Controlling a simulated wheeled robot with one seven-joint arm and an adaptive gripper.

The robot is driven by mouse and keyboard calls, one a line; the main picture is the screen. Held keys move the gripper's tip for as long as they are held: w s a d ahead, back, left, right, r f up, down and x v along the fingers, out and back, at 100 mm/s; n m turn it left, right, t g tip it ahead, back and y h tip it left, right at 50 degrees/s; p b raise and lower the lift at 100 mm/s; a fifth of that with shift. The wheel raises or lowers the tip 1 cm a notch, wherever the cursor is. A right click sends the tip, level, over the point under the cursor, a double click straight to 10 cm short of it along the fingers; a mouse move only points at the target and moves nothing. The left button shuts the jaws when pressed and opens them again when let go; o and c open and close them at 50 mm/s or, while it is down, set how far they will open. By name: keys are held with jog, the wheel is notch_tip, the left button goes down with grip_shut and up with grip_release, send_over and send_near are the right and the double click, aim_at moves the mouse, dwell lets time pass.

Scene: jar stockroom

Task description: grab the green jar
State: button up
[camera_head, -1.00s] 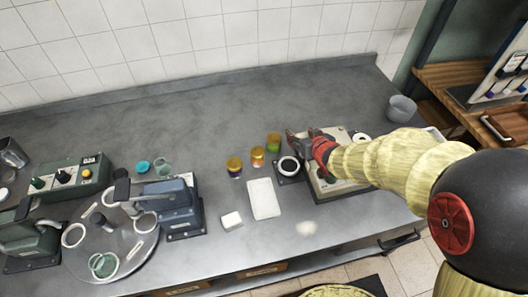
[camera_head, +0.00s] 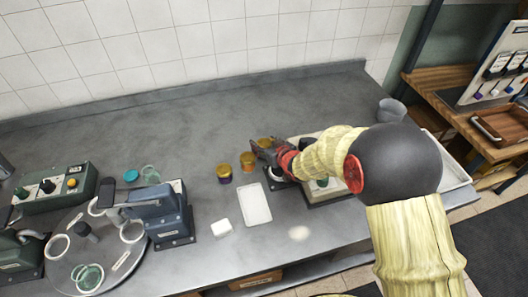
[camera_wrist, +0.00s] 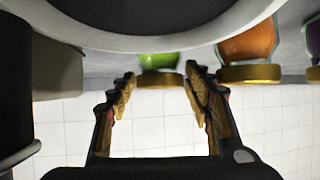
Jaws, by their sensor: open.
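The green jar with a gold lid (camera_wrist: 158,60) shows in the wrist view between and just beyond the fingertips of my gripper (camera_wrist: 160,76), in a picture that is upside down. My gripper is open and nothing is visibly held; whether a finger touches the jar I cannot tell. In the head view my gripper (camera_head: 257,149) is at the back end of the jar row and hides most of the green jar; its gold lid (camera_head: 264,141) shows.
An orange jar (camera_wrist: 248,46) stands beside the green one, with a purple jar (camera_wrist: 314,38) beyond it. A pale tray (camera_head: 255,204) and a white block (camera_head: 221,228) lie nearer the counter's front. The counter (camera_head: 190,125) behind the jars is clear.

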jog(key=shift+w, duration=0.1)
jog(key=shift+c, duration=1.3)
jog(key=c, duration=0.7)
jog(key=shift+r, duration=0.1)
jog(key=shift+c, duration=0.7)
